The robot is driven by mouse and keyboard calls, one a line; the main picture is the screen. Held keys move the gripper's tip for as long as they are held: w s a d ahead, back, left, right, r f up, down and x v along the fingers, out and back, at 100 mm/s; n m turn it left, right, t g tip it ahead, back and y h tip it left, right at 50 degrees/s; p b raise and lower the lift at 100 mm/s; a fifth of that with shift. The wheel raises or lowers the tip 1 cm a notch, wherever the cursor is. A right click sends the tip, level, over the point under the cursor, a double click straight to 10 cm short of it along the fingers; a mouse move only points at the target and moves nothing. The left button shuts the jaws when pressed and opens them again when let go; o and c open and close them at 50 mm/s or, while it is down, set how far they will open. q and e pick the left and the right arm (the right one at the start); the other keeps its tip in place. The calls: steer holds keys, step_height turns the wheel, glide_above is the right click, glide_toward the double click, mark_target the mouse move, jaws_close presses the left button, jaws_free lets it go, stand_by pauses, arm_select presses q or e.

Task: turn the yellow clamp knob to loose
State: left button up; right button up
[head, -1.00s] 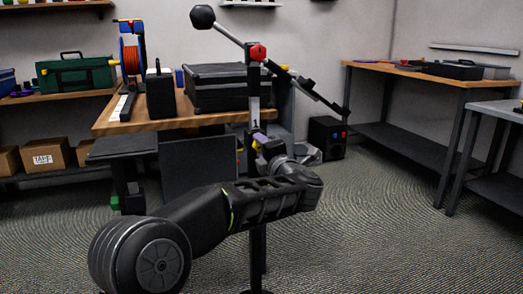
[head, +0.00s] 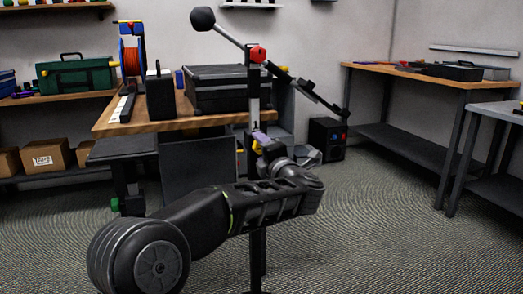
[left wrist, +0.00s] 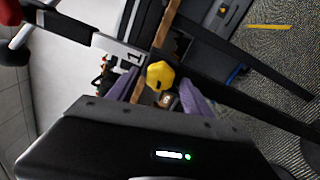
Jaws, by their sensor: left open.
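The yellow clamp knob (left wrist: 160,75) sits on the upright post of a stand, near a white plate marked 1, in the left wrist view. A small part of the yellow knob (head: 257,147) shows in the head view, mostly hidden behind my left gripper. My left gripper (left wrist: 160,92) is open, with a purple finger on each side of the knob in the picture. I cannot tell whether either finger touches it. In the head view my left gripper (head: 263,142) is at the post, below the white plate. My right gripper is not in view.
The stand's post carries a red knob (head: 258,54) and a slanted boom with a black ball (head: 202,17). A wooden workbench (head: 185,120) with a black case (head: 228,88) stands behind. Another bench (head: 420,75) is at the right. Open carpet lies between.

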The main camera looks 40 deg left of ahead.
arm_select(q)
steer(key=p+v, duration=0.1)
steer(key=v, duration=0.6)
steer(key=shift+d+p, duration=0.25)
steer(key=shift+p, duration=0.15)
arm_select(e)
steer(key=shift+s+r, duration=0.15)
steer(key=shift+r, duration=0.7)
